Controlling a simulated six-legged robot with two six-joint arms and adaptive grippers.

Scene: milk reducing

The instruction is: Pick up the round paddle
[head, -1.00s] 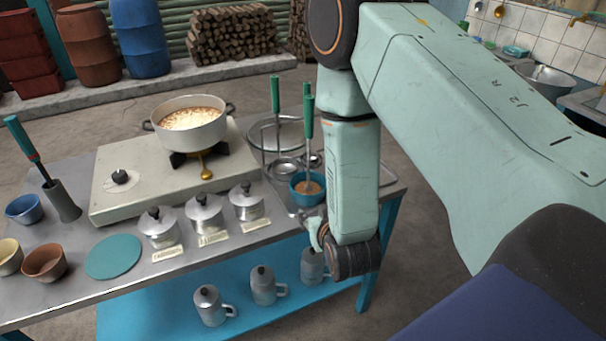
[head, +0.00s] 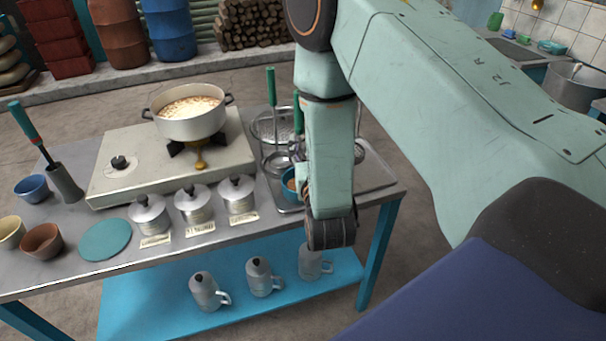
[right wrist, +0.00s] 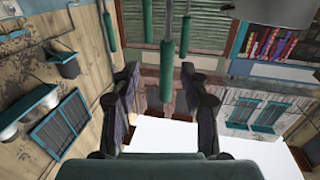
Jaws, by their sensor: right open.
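Tools with green handles stand at the tray. One handle (head: 271,88) rises above a round metal head (head: 277,163); a second handle (head: 298,113) is partly behind my right arm. I cannot tell which is the round paddle. In the right wrist view a green handle (right wrist: 167,70) appears between the spread fingers of my right gripper (right wrist: 160,85), and other green handles (right wrist: 109,30) hang in view. The gripper is open; no contact is visible. In the head view my right arm mostly hides it. My left gripper is not in view.
The metal tray (head: 375,180) is at the table's right end; a blue bowl (head: 288,184) there is partly hidden. A pot (head: 190,112) sits on the stove (head: 112,150). Several lidded canisters (head: 194,205) stand in front. Mugs (head: 259,277) stand on the blue lower shelf (head: 150,300).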

